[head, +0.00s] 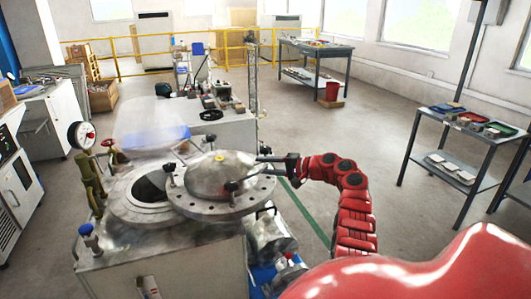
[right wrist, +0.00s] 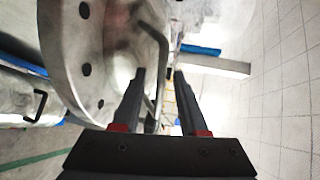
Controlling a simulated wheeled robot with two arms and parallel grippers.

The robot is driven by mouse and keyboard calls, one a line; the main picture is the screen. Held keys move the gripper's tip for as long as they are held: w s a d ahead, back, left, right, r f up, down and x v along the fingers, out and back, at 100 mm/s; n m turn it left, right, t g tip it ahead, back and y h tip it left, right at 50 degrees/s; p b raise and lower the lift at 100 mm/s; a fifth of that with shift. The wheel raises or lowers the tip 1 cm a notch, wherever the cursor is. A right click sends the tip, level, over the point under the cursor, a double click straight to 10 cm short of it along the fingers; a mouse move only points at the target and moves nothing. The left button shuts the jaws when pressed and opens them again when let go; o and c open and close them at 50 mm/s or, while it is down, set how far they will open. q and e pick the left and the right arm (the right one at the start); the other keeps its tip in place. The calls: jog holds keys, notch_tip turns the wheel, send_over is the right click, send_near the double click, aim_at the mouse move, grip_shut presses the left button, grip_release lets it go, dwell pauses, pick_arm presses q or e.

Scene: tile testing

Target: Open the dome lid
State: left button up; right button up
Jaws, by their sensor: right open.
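The grey metal dome lid (head: 221,176), with a bolt-holed flange, sits to the right of a round dark opening (head: 150,187) in the steel tank (head: 165,265). The opening is partly uncovered, and the lid's left edge overlaps its ring. My right gripper (head: 270,161) is at the lid's right rim. In the right wrist view, the lid's flange (right wrist: 72,60) fills the upper left. The fingers of my right gripper (right wrist: 158,75) are apart, with a bent handle bar (right wrist: 160,60) showing between them; contact cannot be told. My left gripper is not in view.
A pressure gauge (head: 82,135) and brass valve stand left of the opening. Pipe fittings (head: 272,238) are below the lid on the right. A tool table (head: 470,140) stands farther right. Open floor (head: 350,120) lies behind my right arm.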

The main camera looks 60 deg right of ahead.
jog(key=v, duration=1.7)
jog(key=shift+s, duration=0.2)
jog(key=shift+c, duration=0.3)
